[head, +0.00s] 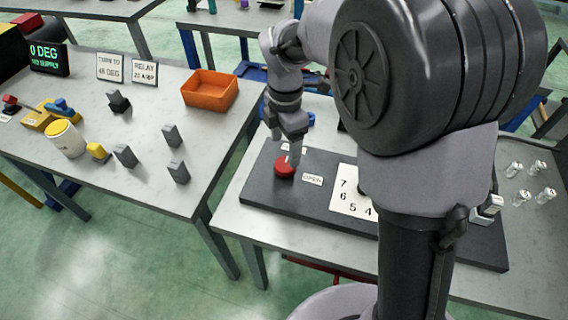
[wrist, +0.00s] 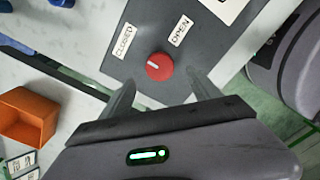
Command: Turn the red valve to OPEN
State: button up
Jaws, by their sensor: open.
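The red valve (head: 284,168) is a round knob on a dark grey panel (head: 262,190), and it also shows in the wrist view (wrist: 160,68). A short white mark on its top lies toward the left, on the side of the CLOSED label (wrist: 123,41). The OPEN label (wrist: 180,30) is up and right of the knob there, and shows in the head view (head: 312,179). My gripper (head: 294,158) is open just above the knob. In the wrist view its fingers (wrist: 161,82) are spread, with the knob between and beyond their tips, apparently untouched.
A number card (head: 352,192) lies on the panel, partly behind my arm. Several small clear-and-metal parts (head: 521,198) stand at the right. The left table holds an orange bin (head: 209,90), a white can with yellow top (head: 66,139) and several grey blocks. A gap separates the tables.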

aim_at(285, 164)
notch_tip(285, 164, down, 7)
jog(key=shift+r+b, duration=0.15)
jog(key=shift+b, duration=1)
